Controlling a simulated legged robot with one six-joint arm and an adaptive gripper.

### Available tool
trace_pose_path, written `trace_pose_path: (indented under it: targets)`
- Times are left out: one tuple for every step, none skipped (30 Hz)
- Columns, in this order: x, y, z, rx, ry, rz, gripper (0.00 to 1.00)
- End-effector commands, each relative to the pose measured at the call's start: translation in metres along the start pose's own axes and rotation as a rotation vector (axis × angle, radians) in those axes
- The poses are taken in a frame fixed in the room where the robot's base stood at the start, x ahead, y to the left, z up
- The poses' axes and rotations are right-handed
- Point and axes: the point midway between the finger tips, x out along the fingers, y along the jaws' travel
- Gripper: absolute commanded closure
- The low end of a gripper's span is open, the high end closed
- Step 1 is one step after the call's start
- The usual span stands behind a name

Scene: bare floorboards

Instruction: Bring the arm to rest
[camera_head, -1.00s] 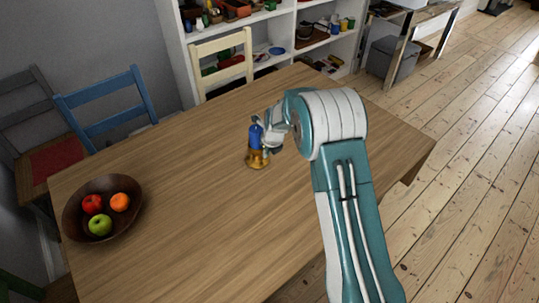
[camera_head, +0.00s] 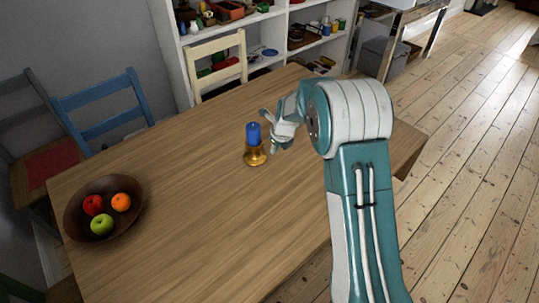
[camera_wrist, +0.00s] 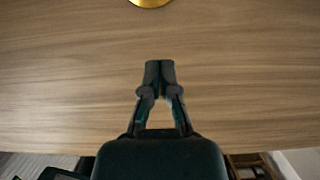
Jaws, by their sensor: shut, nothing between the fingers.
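My gripper (camera_wrist: 160,72) is shut and empty above the wooden table, its fingertips together in the wrist view. In the head view my gripper (camera_head: 270,122) is at the end of the teal and white arm, just right of a blue candle (camera_head: 253,134). The candle stands upright in a gold holder (camera_head: 254,155) on the table. The gold base (camera_wrist: 150,2) shows at the top edge of the wrist view, apart from the fingers.
The wooden table (camera_head: 190,210) is mostly bare. A dark bowl (camera_head: 75,222) with a red apple, an orange and a green apple is at its left. A blue chair (camera_head: 105,105) and a cream chair (camera_head: 218,65) stand behind. A white shelf (camera_head: 283,28) is at the back.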

Motion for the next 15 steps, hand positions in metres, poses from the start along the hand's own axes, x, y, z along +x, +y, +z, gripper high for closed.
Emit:
trace_pose_path:
  targets:
    - [-0.01,0.001,0.001,0.0,-0.001,-0.001,1.0]
    - [-0.015,0.001,0.001,0.0,-0.001,-0.002,1.0]
    - [-0.022,0.002,0.002,0.0,0.0,-0.003,1.0]
    - [-0.026,0.003,0.002,-0.001,0.001,-0.004,1.0]
    - [-0.03,0.003,0.002,-0.002,0.001,-0.004,1.0]
    - [-0.035,0.003,0.002,-0.002,0.002,-0.003,1.0]
    - [-0.038,0.003,0.002,-0.002,0.002,-0.003,1.0]
    - [-0.04,0.003,0.002,-0.002,0.002,-0.004,1.0]
    - [-0.043,0.003,0.003,-0.002,0.002,-0.003,1.0]
    - [-0.044,0.003,0.002,-0.002,0.003,-0.003,1.0]
    - [-0.045,0.003,0.002,-0.002,0.003,-0.003,1.0]
    - [-0.046,0.003,0.002,-0.002,0.004,-0.002,1.0]
    - [-0.046,0.003,0.002,-0.002,0.004,-0.002,1.0]
    - [-0.046,0.003,0.002,-0.001,0.004,-0.002,1.0]
    - [-0.046,0.003,0.002,-0.002,0.004,-0.002,1.0]
